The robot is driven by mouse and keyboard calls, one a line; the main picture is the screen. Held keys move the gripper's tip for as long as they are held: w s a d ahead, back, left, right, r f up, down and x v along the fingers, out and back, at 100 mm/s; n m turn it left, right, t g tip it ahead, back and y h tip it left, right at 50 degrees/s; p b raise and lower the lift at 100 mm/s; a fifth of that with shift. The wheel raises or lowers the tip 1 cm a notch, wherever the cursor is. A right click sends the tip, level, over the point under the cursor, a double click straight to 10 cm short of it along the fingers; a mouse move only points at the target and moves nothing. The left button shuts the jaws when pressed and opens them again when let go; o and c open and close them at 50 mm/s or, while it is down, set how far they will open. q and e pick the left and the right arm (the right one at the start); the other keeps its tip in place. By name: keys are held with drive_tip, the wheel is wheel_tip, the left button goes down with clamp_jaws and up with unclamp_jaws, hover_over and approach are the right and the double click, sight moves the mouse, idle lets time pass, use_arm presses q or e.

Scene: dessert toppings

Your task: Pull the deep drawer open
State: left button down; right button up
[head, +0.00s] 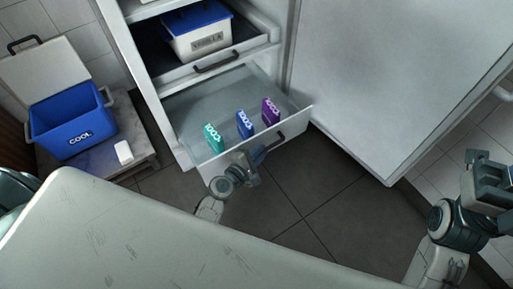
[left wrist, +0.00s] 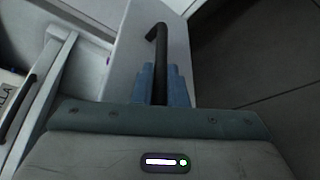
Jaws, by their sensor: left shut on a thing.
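The deep drawer (head: 292,125) is the lower one in the white fridge, and it stands pulled out. Three upright packs show inside it: teal (head: 213,138), blue (head: 245,124) and purple (head: 271,111). My left gripper (head: 265,153) is at the drawer's front, shut on its dark handle (head: 281,137). In the left wrist view, the blue fingers (left wrist: 162,82) sit on both sides of the black handle (left wrist: 161,45), and the drawer front (left wrist: 128,50) lies beside it. My right gripper (head: 492,172) is at the right edge, away from the drawer; its jaws are unclear.
Above is a shelf drawer with a handle (head: 217,64) and a vanilla tub (head: 205,41). The fridge door (head: 385,80) stands open at the right. A blue cooler (head: 72,122) and a white block (head: 124,152) sit on a stand at left. A pale tabletop (head: 150,240) fills the front.

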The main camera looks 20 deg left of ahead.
use_arm(q)
drive_tip(key=c, duration=1.5)
unclamp_jaws()
drive_tip(key=shift+o, duration=0.2)
drive_tip(key=v, duration=1.1)
drive_tip(key=shift+w, duration=0.1)
